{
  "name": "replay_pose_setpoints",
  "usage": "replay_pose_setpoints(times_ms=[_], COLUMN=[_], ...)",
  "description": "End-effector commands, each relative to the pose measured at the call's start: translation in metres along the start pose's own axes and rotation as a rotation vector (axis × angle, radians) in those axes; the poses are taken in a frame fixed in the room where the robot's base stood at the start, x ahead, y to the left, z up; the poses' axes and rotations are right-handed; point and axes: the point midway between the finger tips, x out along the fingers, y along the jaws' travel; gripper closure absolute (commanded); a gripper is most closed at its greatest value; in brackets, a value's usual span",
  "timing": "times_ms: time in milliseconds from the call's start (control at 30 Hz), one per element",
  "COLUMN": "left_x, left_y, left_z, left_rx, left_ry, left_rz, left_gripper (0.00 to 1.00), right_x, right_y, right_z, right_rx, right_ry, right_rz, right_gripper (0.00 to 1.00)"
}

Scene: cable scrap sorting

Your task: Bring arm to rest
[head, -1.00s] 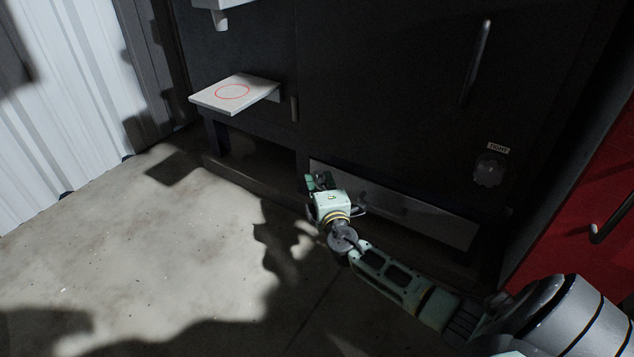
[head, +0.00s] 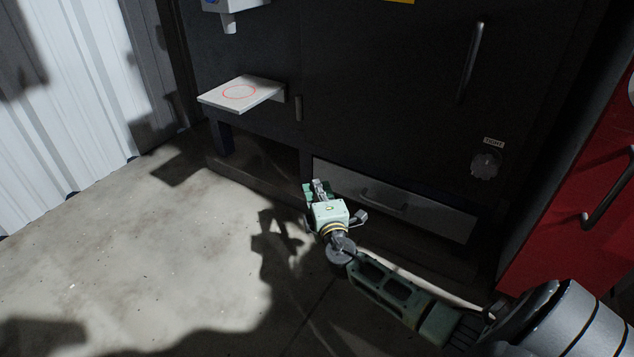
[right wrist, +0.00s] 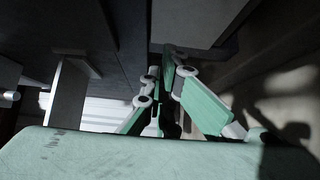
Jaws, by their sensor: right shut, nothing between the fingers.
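My right arm comes in from the lower right of the head view. Its green and grey right gripper (head: 318,188) is in front of the left end of a grey drawer front, low on the dark cabinet. The gripper is shut with nothing in it. In the right wrist view the green fingers (right wrist: 168,90) come together ahead of the pale green gripper body. My left gripper is not in view.
The grey drawer (head: 430,213) has a bar handle. A white shelf with a red circle (head: 215,97) juts out at the upper left. A knob (head: 485,166) sits under a "TIGHT" label. A red cabinet (head: 570,225) stands at the right. The concrete floor (head: 120,260) at left is clear.

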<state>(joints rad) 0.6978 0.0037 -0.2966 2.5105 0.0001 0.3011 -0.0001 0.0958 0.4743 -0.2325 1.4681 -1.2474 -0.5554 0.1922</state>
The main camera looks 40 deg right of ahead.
Motion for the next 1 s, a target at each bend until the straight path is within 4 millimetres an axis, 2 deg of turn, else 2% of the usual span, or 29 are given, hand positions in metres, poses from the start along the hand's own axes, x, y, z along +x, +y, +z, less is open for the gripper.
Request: replay_pose_setpoints(times_ms=[400,533,767,867,967,1000], left_x=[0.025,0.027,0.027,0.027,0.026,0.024], left_y=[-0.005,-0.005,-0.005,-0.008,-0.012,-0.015], left_z=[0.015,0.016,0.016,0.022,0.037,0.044], left_rx=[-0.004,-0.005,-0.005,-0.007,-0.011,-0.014], left_ry=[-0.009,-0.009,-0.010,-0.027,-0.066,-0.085], left_rz=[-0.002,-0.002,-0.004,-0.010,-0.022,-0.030], left_gripper=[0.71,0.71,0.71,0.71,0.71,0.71], right_x=[-0.068,-0.077,-0.080,-0.084,-0.097,-0.105], right_y=[0.001,0.000,0.000,0.005,0.020,0.031], right_z=[-0.001,-0.001,-0.002,-0.015,-0.053,-0.075], right_rx=[0.000,0.001,0.003,0.037,0.137,0.195], right_ry=[0.002,0.002,0.003,0.038,0.142,0.202], right_rz=[-0.003,-0.002,-0.001,-0.023,-0.079,-0.105], right_gripper=[1.00,1.00,1.00,1.00,1.00,1.00])
